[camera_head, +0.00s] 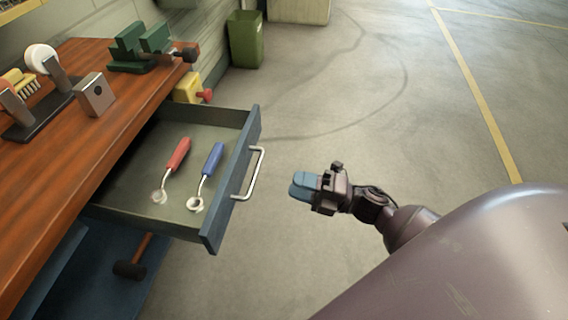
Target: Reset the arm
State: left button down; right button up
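My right gripper (304,185), with blue fingertips, is over the open floor to the right of the drawer. Its two fingers overlap from this angle, so I cannot tell whether there is a gap between them. Nothing shows in it. It is apart from the metal handle (253,174) of the drawer. The blue-grey drawer (232,190) stands pulled out of the workbench. A red-handled tool (178,155) and a blue-handled tool (212,160) lie inside it. My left gripper is not in view.
A hammer-like tool (131,270) shows below the drawer. A green bin (245,40) stands behind. The floor on the right is clear.

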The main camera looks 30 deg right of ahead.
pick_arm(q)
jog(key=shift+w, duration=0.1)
pick_arm(e)
jog(key=shift+s+d, duration=0.25)
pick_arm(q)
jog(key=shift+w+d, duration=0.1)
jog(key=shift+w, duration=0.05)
